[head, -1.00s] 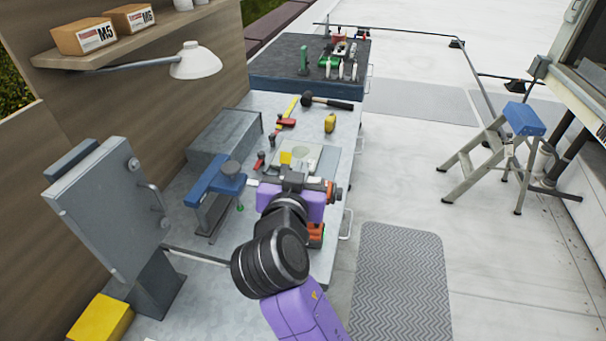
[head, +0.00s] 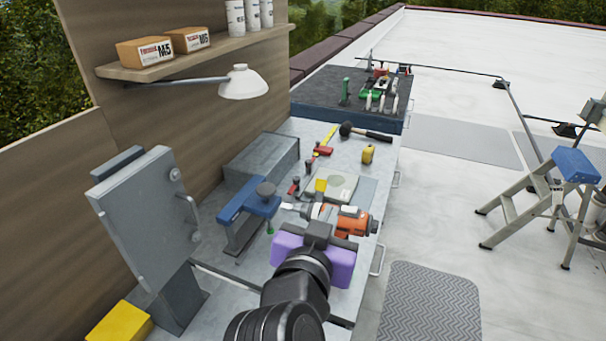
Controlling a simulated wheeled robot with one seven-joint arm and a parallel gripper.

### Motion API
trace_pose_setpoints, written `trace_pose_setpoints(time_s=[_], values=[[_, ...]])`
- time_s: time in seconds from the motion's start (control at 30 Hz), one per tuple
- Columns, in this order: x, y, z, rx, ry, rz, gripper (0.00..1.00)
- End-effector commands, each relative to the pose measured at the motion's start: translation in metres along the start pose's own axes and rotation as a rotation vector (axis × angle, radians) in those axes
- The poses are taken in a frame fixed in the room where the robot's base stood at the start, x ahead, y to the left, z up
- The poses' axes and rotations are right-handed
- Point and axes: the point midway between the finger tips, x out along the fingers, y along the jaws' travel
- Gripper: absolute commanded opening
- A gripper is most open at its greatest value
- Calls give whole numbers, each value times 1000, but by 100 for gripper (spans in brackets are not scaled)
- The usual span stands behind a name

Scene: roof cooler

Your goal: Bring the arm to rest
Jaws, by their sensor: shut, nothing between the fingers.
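My arm reaches up from the bottom of the head view over the metal workbench (head: 222,262). My gripper (head: 319,232), with a purple body, is at the end of it and points away over the bench. It looks shut and empty, though its fingertips are hard to make out. An orange and grey power drill (head: 353,222) lies on the bench just beyond my gripper. I cannot tell whether the two touch.
A blue clamp (head: 248,203) and a grey metal box (head: 262,160) stand left of my gripper. A grey cabinet (head: 145,220) stands further left. A lamp (head: 243,84) hangs over the bench. A stepladder (head: 545,205) stands right, with open floor between.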

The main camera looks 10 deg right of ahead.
Motion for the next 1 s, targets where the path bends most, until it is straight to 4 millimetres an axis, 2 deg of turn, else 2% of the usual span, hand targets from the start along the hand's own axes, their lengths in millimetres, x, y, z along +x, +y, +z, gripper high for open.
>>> trace_pose_setpoints(time_s=[0.17,0.37,0.47,0.57,0.67,0.77,1.0], values=[[0,-8,-7,-40,30,-32,0],[-14,-54,-33,-116,154,-241,0],[-25,-68,-27,-176,213,-356,0],[-36,-72,-13,-233,262,-461,0],[-47,-67,6,-279,301,-550,0],[-60,-54,29,-314,328,-629,0],[-98,1,78,-335,355,-755,0]])
